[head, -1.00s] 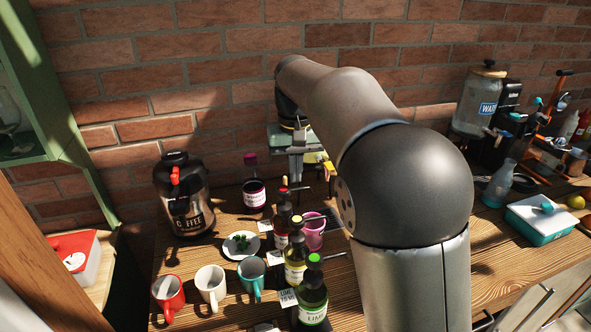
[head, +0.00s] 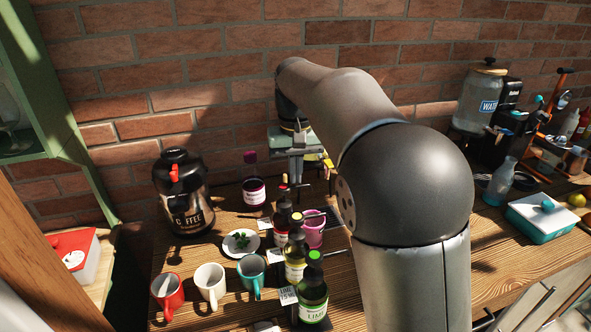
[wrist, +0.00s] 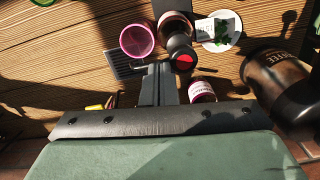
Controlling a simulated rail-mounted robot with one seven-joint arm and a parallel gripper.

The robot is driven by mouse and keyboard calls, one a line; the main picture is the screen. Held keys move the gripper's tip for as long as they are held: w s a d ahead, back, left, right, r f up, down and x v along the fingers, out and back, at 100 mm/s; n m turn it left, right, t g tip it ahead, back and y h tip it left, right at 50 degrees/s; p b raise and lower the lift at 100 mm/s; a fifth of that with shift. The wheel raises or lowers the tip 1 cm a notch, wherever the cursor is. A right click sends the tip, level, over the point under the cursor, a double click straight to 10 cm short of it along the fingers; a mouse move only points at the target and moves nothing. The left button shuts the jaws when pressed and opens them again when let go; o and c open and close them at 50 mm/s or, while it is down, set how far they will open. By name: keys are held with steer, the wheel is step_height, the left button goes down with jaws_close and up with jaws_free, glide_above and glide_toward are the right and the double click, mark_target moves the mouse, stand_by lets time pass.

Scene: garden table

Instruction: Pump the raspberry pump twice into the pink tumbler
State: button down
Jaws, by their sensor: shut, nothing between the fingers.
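The raspberry pump appears to be the red-topped dark bottle (head: 281,232) at the back of the pump row. Its red top (wrist: 183,62) shows in the wrist view. The pink tumbler (head: 313,233) stands upright to the right of the bottle; it also shows in the wrist view (wrist: 137,40), on a dark grate. My gripper (head: 297,178) is shut and empty behind the pump row. In the wrist view its fingertips (wrist: 158,66) are just left of the red top. I cannot tell whether they touch it.
A yellow-topped pump bottle (head: 295,265) and a lime bottle (head: 313,302) stand in front. A magenta-capped bottle (head: 253,191) stands behind left, near a coffee flask (head: 183,200). A plate with leaves (head: 240,242) and red, white and teal mugs (head: 210,284) are at left.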

mark_target(296, 187)
steer(key=shift+f+b, duration=0.75)
steer(key=shift+f, duration=0.75)
steer(key=shift+r+p, duration=1.9)
steer(key=shift+r, duration=0.2)
steer(key=shift+f, duration=0.3)
steer(key=shift+f+b, duration=1.2)
steer(key=shift+f, duration=0.6)
steer(key=shift+r, duration=0.15)
steer(key=shift+r+p, duration=1.85)
steer(key=shift+r, duration=0.05)
